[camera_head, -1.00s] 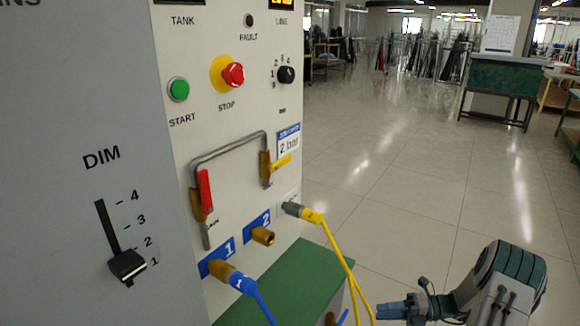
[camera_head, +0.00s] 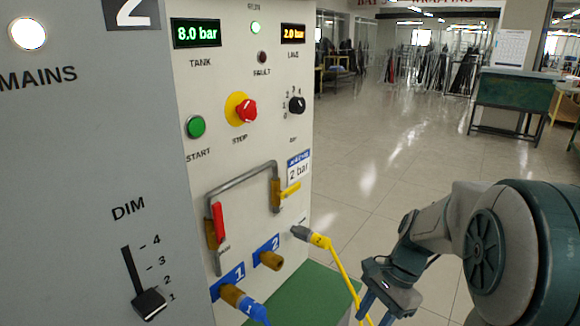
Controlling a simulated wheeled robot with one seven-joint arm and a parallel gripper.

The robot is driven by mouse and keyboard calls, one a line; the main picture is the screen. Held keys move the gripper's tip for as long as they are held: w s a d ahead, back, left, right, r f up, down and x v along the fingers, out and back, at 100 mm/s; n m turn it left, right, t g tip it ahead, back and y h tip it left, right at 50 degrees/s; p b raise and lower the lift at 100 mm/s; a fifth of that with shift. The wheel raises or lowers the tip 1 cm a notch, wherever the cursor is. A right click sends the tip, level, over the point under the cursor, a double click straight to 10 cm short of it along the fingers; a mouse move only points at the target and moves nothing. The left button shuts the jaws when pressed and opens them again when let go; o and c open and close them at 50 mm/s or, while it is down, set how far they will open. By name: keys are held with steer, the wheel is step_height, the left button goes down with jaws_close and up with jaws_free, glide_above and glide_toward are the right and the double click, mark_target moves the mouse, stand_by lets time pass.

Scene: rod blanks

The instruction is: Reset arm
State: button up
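My arm comes in from the right edge. I cannot tell whether the fingers are apart, and I see nothing clearly held. The white control panel (camera_head: 215,105) stands left of the arm.
The panel carries a red stop button (camera_head: 246,111), a green start button (camera_head: 195,127), a red-handled valve (camera_head: 218,222), a yellow-handled valve (camera_head: 289,191) and a blue hose (camera_head: 254,310). A green ledge (camera_head: 305,292) juts out below. The tiled floor (camera_head: 380,150) beyond is open.

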steer(key=s+a+r+n+t+h+p, duration=0.1)
steer(key=s+r+n+t+h, duration=0.3)
steer(key=s+r+n, duration=0.4)
steer(key=shift+s+a+n+t+p, duration=0.4)
steer(key=shift+s+n+p, duration=0.35)
steer(key=shift+n, duration=1.55)
